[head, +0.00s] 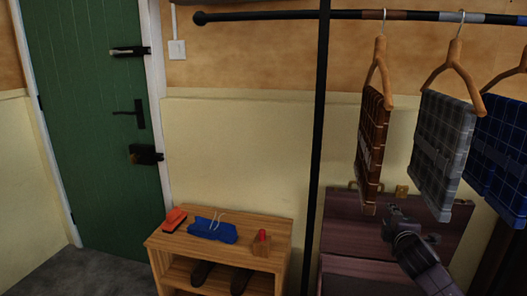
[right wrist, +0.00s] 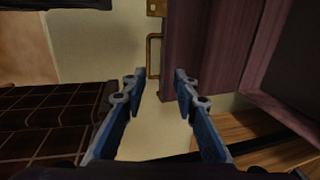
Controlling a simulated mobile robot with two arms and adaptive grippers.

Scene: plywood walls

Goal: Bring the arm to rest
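My right gripper (head: 393,212) is low on the right in the head view, in front of a dark purple-brown case (head: 340,235). In the right wrist view its two blue-grey fingers (right wrist: 158,84) stand apart with nothing held between them. The case (right wrist: 205,50) fills the upper right of that view, with a brass handle (right wrist: 152,55) beyond the fingertips. I cannot tell the exact distance to it. My left gripper is in neither view.
A brown plaid cloth (head: 371,140), a grey plaid cloth (head: 440,145) and a blue one (head: 500,160) hang from a rail (head: 270,15) above my right gripper. A wooden bench (head: 268,262) with shoes stands left of the black post (head: 317,150). A green door (head: 85,120) is farther left.

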